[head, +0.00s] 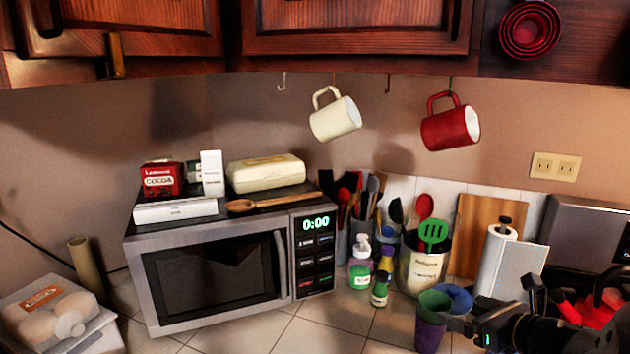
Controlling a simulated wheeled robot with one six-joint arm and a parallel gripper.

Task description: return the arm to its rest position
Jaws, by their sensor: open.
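My gripper (472,324) is at the lower right of the head view, black, at the end of my dark arm (535,325). It reaches in from the right edge, low over the counter. Its jaws are open and I see nothing held between them. A purple and green cup (432,318) stands just left of it, and a blue cup (456,297) shows just behind it. I cannot tell whether the gripper touches either one. Part of my arm is cut off by the bottom edge.
A microwave (215,268) with boxes and a wooden spoon on top fills the left centre. Utensil holders (422,270), bottles and a paper towel roll (497,258) stand behind my gripper. Mugs (450,128) hang above. Tiled counter (320,325) is clear before the microwave.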

